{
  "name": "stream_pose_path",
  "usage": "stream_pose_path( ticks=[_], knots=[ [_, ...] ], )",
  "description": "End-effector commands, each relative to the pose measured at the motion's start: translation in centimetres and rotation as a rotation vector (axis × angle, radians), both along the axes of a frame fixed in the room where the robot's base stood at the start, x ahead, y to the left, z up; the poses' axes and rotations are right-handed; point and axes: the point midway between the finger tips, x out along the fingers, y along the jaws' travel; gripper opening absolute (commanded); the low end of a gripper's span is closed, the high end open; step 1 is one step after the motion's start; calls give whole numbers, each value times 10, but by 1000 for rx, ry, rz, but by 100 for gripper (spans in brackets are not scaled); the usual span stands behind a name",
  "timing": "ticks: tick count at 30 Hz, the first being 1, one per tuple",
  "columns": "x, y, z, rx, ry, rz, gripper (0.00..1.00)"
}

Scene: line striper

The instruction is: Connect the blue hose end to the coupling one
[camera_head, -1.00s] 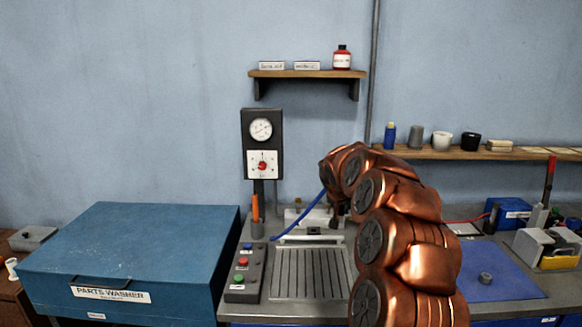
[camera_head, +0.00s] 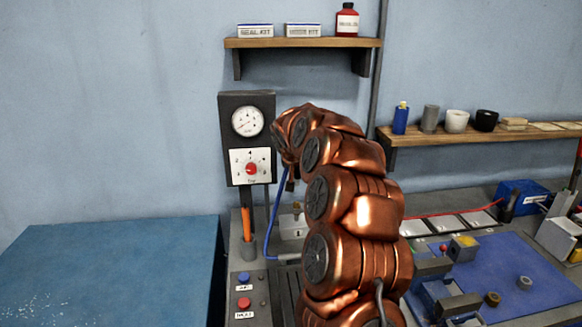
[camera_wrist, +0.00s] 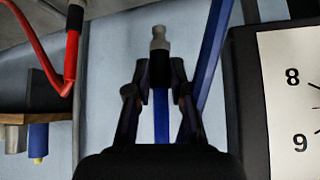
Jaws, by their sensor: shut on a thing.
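My gripper (camera_wrist: 158,85) is shut on the blue hose end (camera_wrist: 159,42), a dark collar with a grey metal tip pointing up in the wrist view. Blue hose hangs behind the fingers, and another length of the blue hose (camera_wrist: 211,55) runs to their right. In the head view my gripper (camera_head: 289,180) is small and mostly hidden by my arm, and the blue hose (camera_head: 272,220) drops from it to a grey fitting on the bench. I cannot tell which part is coupling one; a pale block (camera_head: 293,226) with a brass-coloured top stands behind the hose.
A gauge panel (camera_head: 248,140) stands just left of my gripper; its dial edge (camera_wrist: 270,90) is close in the wrist view. A red hose (camera_wrist: 70,60) shows at left there. A blue parts washer (camera_head: 110,265) and a wall shelf (camera_head: 300,43) are nearby.

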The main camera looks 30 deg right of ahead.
Motion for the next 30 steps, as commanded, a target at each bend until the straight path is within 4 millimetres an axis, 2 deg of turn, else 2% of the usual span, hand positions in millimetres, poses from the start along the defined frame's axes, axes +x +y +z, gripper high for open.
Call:
stream_pose_path(
  ticks=[8, 21, 30],
  knots=[
    [1, 1, -14, 0, 0, 3, 0],
    [-1, -1, -49, -1, 2, -2, 0],
    [0, -1, -57, 0, 0, -1, 0]
  ],
)
